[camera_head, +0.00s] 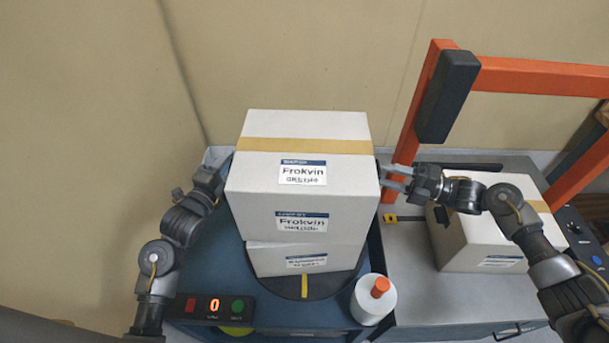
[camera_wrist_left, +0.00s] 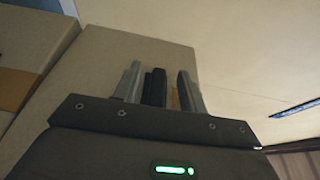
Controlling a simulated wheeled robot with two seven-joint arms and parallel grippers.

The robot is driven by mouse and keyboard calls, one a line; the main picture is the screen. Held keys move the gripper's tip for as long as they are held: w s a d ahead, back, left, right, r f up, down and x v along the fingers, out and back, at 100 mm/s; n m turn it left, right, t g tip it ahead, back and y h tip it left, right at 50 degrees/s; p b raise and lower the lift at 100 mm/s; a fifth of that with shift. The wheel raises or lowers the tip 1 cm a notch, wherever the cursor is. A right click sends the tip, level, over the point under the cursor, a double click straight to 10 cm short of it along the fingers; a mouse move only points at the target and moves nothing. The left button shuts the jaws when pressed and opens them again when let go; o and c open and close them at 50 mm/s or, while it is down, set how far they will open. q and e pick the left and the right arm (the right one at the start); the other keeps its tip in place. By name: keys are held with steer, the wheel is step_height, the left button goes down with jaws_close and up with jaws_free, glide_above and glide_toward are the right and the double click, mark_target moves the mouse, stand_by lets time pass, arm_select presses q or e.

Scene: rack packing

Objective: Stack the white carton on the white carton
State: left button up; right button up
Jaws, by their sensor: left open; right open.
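A large white carton (camera_head: 300,190) with tan tape and "Frokvin" labels sits on top of a second white carton (camera_head: 306,258), upright and overhanging it slightly on the left. The lower carton stands on a black round plate (camera_head: 318,288); its upper part is hidden. My left gripper (camera_head: 222,172) is open at the upper carton's left side, its fingertips partly hidden. In the left wrist view its fingers (camera_wrist_left: 157,85) show in front of a tan carton face (camera_wrist_left: 100,62). My right gripper (camera_head: 392,178) is open beside the upper carton's right side; whether it touches is unclear.
Another white carton (camera_head: 480,238) stands on the grey bench (camera_head: 415,285) under an orange frame (camera_head: 520,78). A button panel (camera_head: 212,308) reading 0 is at the front left.

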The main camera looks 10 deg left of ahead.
arm_select(q)
steer(key=x, duration=0.2)
steer(key=shift+w+d, duration=0.15)
steer(key=shift+w, duration=0.1)
arm_select(e)
steer(key=shift+x, duration=1.25)
arm_select(q)
jaws_close()
arm_select(e)
jaws_close()
steer(key=shift+f, duration=0.1)
arm_select(q)
steer(key=shift+w+r, duration=0.1)
steer(key=shift+r, duration=0.15)
arm_select(e)
steer(key=shift+w+r, duration=0.1)
steer(key=shift+r, duration=0.2)
